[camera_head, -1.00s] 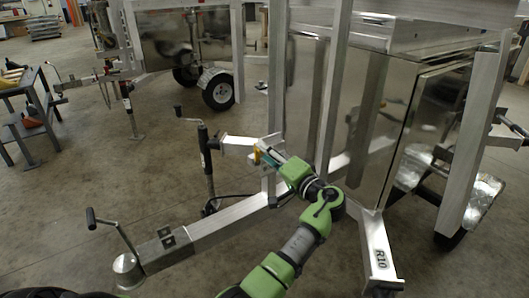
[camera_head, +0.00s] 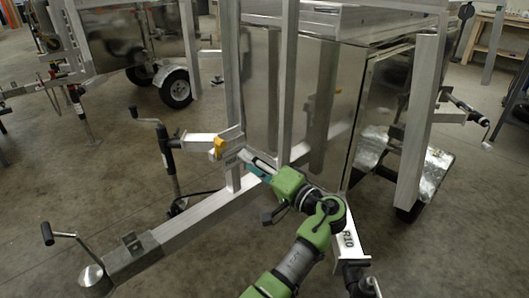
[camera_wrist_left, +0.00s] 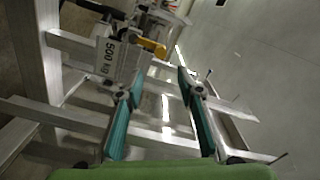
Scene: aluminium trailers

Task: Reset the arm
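My left gripper (camera_head: 250,160) is on the green arm that comes up from the bottom of the head view. It points toward the trailer's front frame (camera_head: 190,215). In the left wrist view, the gripper's two teal fingers (camera_wrist_left: 159,78) stand apart with nothing held between them. A yellow part (camera_head: 220,145) on a bracket by the jack sits just ahead of the fingertips and apart from them. The yellow part also shows beyond the fingers in the wrist view (camera_wrist_left: 151,46), next to a plate marked 500 kg (camera_wrist_left: 108,55). My right gripper is not in view.
The jack with its crank (camera_head: 168,155) stands left of my gripper. Upright aluminium posts (camera_head: 286,80) and the shiny trailer box (camera_head: 330,120) are close behind it. A second trailer (camera_head: 150,40) stands at the back left. Open concrete floor lies at left.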

